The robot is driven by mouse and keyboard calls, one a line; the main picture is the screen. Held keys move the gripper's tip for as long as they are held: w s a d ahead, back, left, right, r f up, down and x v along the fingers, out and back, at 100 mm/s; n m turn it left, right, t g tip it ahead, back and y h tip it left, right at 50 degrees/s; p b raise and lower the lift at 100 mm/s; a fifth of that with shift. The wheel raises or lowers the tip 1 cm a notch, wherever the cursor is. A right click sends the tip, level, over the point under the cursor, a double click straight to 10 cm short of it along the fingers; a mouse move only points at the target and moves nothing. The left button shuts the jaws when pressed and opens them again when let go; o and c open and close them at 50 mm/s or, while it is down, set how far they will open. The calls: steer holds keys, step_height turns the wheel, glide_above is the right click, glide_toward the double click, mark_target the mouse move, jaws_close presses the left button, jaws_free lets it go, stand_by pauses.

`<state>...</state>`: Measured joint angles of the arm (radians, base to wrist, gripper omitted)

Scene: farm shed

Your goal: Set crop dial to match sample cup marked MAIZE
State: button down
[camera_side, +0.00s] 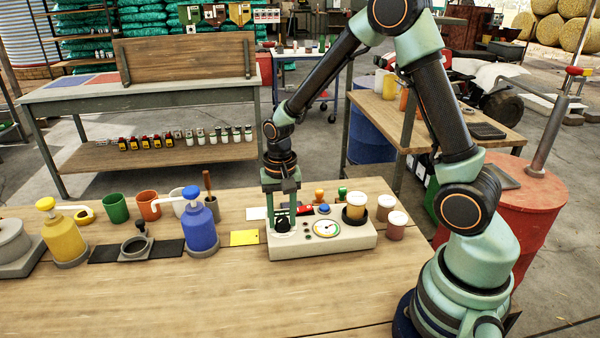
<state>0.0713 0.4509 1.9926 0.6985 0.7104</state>
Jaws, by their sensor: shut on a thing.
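A pale meter box (350,242) stands on the wooden bench. The black crop dial (282,226) is at the left of its top face. My gripper (282,213) points straight down over the dial and is shut on it. The dial's markings and pointer are too small or covered to read. A round gauge (326,229) sits right of the dial. A sample cup with pale yellow contents (355,207) stands in a dark ring at the box's right end. Two more cups, one yellowish (386,204) and one reddish-brown (397,227), stand right of the box. I cannot read MAIZE on any cup.
A yellow card (244,238), a blue pump bottle (201,230) and a yellow pump bottle (62,236) stand or lie to the left. Green (115,208) and orange (147,206) cups are behind them. The bench front (220,300) is clear.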

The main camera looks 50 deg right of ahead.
steer(key=n, duration=0.5)
steer(key=shift+n, duration=0.3)
steer(key=n, duration=1)
steer(key=shift+n, duration=2.7)
steer(key=shift+c, duration=2.1)
jaws_free()
steer(key=shift+r, duration=0.1)
